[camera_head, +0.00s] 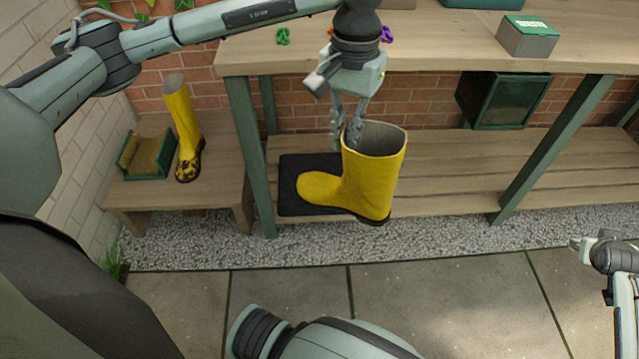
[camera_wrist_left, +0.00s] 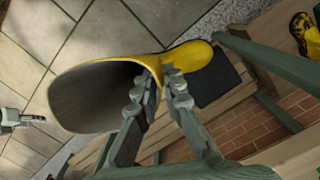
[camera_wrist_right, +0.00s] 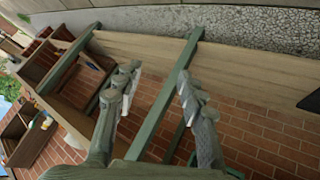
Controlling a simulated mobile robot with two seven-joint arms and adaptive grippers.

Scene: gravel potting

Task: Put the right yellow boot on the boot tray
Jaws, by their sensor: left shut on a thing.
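A clean yellow boot (camera_head: 376,175) hangs upright from my left gripper (camera_head: 345,140), toe to the left. My left gripper is shut on the rim of its shaft, which also shows in the left wrist view, where the boot (camera_wrist_left: 118,62) has its opening toward the camera. The black boot tray (camera_head: 308,163) lies on the low shelf behind the boot, which partly hides it; I cannot tell whether they touch. A second yellow boot (camera_head: 180,110), with dark mud on its foot, stands on the small bench at left. My right gripper (camera_wrist_right: 158,88) is open and empty.
The small wooden bench (camera_head: 225,165) also holds a green boot brush (camera_head: 147,158). The potting table's green leg (camera_head: 249,150) stands left of the tray. A dark green crate (camera_head: 500,100) sits farther right. The low shelf between tray and right leg is clear.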

